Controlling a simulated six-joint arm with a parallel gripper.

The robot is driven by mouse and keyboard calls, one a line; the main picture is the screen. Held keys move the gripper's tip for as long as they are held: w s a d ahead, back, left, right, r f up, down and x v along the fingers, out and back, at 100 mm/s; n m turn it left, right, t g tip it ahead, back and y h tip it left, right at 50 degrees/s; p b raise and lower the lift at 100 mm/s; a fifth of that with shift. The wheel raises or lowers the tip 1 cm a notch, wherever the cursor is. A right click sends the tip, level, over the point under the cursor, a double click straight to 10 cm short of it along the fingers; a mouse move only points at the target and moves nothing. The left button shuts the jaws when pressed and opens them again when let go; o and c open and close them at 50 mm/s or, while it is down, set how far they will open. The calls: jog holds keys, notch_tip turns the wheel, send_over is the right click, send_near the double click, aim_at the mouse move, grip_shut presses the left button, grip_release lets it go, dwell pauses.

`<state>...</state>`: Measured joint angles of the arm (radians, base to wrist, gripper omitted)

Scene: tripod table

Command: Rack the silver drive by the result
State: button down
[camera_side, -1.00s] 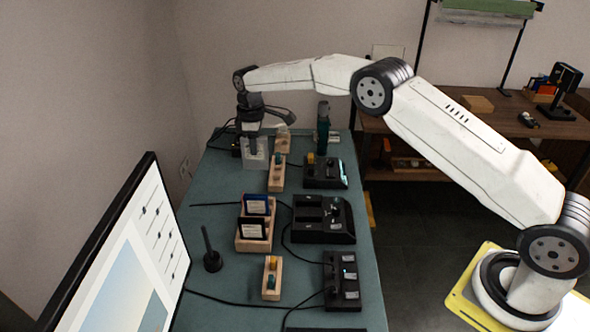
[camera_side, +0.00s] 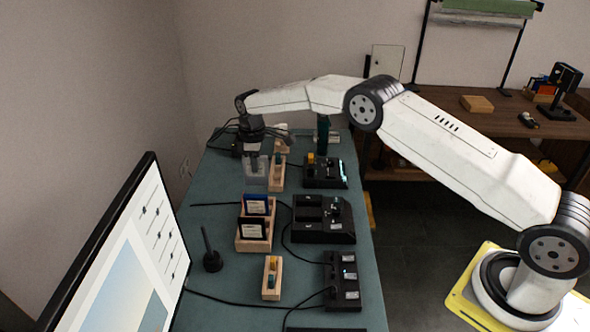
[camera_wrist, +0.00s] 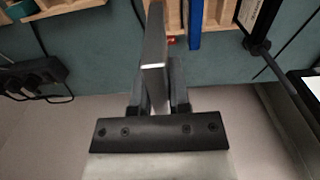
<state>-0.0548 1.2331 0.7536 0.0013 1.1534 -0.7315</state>
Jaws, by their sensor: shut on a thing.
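The silver drive (camera_side: 256,178) hangs upright below my gripper (camera_side: 256,160) at the far left part of the teal table (camera_side: 225,220). In the wrist view the drive (camera_wrist: 153,62) shows as a flat silver slab between the fingers of my gripper (camera_wrist: 158,92), which is shut on it. I cannot tell whether its lower edge touches anything. A wooden rack (camera_side: 240,243) nearer the side camera holds a blue drive (camera_side: 256,203) and a dark drive (camera_side: 252,229). A screen (camera_side: 125,270) at the left shows sliders and a blue panel; I read no result there.
A wooden rack (camera_side: 277,184) stands right beside the drive. Black docks (camera_side: 325,183), (camera_side: 345,237) and (camera_side: 345,303) line the right edge. A small wooden rack (camera_side: 271,293), a black post (camera_side: 211,260) and a green bottle (camera_side: 323,135) stand around. Cables cross the table.

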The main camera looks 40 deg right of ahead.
aim_at(257, 185)
jog(key=shift+f, duration=0.1)
jog(key=shift+f, duration=2.65)
jog(key=shift+f, duration=2.15)
jog(key=c, duration=0.5)
grip_release()
jog(key=shift+r, duration=3.9)
jog(key=shift+r, duration=0.1)
